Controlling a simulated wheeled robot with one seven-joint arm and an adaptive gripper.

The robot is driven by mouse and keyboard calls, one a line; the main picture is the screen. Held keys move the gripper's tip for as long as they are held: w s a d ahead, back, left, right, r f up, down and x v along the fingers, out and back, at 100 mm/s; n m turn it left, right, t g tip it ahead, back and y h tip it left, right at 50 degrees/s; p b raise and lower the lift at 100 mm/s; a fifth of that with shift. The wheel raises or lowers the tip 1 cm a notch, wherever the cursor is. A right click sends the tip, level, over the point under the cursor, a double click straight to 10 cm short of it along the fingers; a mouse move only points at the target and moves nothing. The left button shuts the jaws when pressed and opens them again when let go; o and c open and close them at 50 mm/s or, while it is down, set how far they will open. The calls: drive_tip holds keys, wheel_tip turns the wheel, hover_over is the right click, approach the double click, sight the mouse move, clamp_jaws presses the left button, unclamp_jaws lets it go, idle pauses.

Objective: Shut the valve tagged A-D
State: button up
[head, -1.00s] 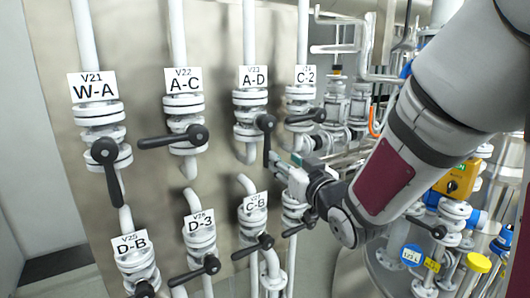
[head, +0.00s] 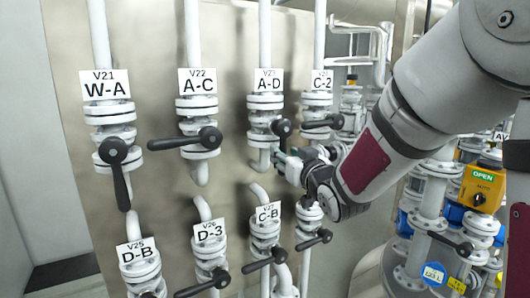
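The valve tagged A-D (head: 265,104) is in the upper row, third from the left, with white flanges on a vertical pipe. Its tag (head: 269,82) reads V23 A-D. Its black lever (head: 283,130) hangs down from the hub, in line with the pipe. My gripper (head: 281,160) comes in from the right and is at the lever's lower end. Its fingers overlap that end in the picture. I cannot tell whether they touch or enclose the lever, or how far apart they are.
Valve A-C (head: 197,107) is to the left and C-2 (head: 321,105) to the right, both with levers sideways. W-A (head: 109,115) has its lever down. Below are D-B (head: 142,268), D-3 (head: 209,250) and C-B (head: 265,235). Pipework with a yellow box (head: 482,188) stands at the right.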

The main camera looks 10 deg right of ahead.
drive_tip(key=shift+w+a, duration=0.15)
drive_tip(key=shift+w, duration=1.15)
drive_tip(key=shift+c, duration=0.6)
clamp_jaws()
